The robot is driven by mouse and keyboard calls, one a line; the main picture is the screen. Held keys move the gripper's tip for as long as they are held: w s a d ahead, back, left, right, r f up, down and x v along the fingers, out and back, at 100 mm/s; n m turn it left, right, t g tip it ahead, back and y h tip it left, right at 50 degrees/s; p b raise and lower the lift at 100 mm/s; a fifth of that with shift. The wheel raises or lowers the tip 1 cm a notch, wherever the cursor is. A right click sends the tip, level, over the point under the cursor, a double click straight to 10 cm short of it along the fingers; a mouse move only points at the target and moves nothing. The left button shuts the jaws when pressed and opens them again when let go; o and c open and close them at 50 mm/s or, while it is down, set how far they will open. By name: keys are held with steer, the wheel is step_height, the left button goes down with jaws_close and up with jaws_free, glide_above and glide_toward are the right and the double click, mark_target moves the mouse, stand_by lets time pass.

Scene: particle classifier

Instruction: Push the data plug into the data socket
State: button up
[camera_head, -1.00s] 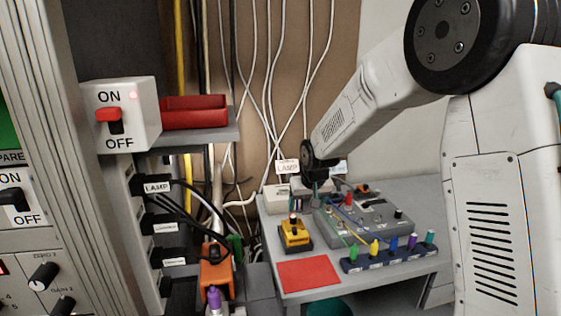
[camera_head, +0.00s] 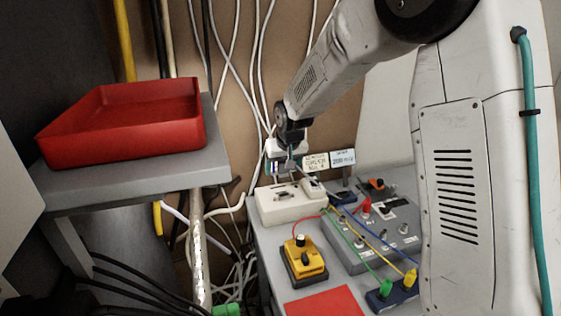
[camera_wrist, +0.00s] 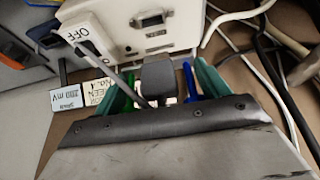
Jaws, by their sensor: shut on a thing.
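My gripper (camera_head: 286,165) is at the back left of the table, just above and behind a white box in the head view. In the wrist view its teal fingers (camera_wrist: 160,88) are shut around a dark grey plug (camera_wrist: 158,74), with a grey cable beside it. I take this to be the data plug. The white box (camera_head: 282,208) also shows in the wrist view (camera_wrist: 122,32), with a dark port (camera_wrist: 152,21) that looks like a data socket. The plug's end points toward this box face and appears apart from the port. The gap's depth is unclear.
Two label cards (camera_head: 329,160) stand behind the white box. A yellow switch box (camera_head: 304,261), a grey panel (camera_head: 372,238) with coloured leads and a red mat (camera_head: 325,303) share the table. A red tray (camera_head: 125,122) sits on the left shelf. Loose cables hang behind.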

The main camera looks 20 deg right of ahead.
steer(key=shift+s, duration=0.1)
steer(key=shift+f, duration=2.85)
steer(key=shift+s+f, duration=0.1)
steer(key=shift+f, duration=1.2)
steer(key=o, duration=1.1)
steer(key=v, duration=0.7)
steer(key=shift+r, duration=0.35)
